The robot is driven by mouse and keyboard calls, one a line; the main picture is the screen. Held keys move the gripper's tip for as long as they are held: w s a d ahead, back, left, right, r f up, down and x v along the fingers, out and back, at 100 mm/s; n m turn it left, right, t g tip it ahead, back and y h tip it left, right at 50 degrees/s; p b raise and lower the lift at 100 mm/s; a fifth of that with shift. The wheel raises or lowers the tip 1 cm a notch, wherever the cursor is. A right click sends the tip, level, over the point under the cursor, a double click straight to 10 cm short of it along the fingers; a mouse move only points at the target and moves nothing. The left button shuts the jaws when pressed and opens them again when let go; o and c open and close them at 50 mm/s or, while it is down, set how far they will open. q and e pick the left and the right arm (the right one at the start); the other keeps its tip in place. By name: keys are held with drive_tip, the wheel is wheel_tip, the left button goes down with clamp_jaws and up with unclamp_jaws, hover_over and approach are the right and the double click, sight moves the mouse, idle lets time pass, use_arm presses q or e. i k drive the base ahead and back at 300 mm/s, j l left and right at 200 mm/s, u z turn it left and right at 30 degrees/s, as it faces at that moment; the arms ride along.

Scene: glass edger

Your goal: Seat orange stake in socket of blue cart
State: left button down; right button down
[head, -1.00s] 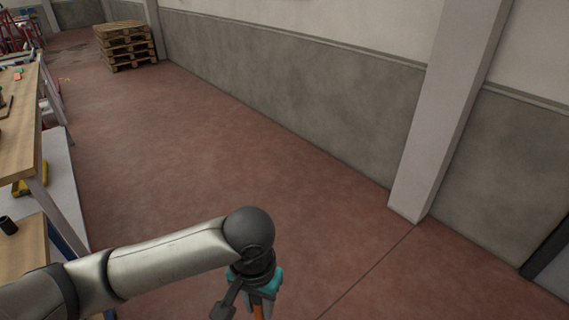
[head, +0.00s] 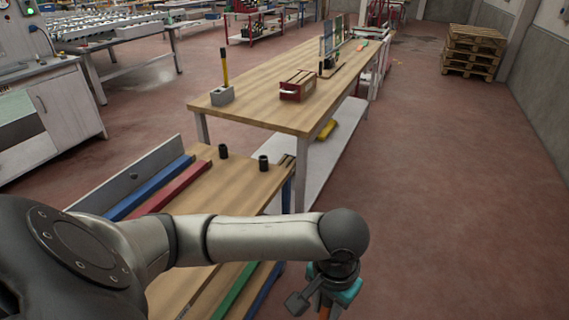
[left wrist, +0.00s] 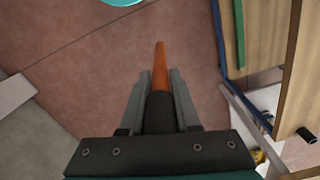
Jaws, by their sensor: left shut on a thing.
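My left gripper (head: 326,296) hangs over the floor to the right of the cart, at the bottom of the head view. It is shut on the orange stake (left wrist: 160,70), seen between the fingers in the left wrist view; a bit of the stake (head: 324,313) shows in the head view. A wood-topped cart with blue edges (head: 236,183) is left of the gripper, partly behind my arm. Two black cylindrical sockets (head: 223,151) (head: 263,163) stand upright at its far end. My right gripper is out of view.
Blue (head: 150,188), red (head: 178,186) and green (head: 235,291) bars lie on the cart. Behind it, a workbench (head: 270,105) carries a yellow stake (head: 224,68) in a grey block and a red box (head: 297,85). Pallets (head: 473,52) stand far right. The floor at right is clear.

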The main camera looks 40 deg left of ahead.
sight(264, 170)
drive_tip(key=i+j+u, duration=0.1)
drive_tip(key=i+u, duration=0.65)
drive_tip(key=i+l+u, duration=0.2)
drive_tip(key=i+u, duration=0.15)
drive_tip(key=i, duration=0.1)
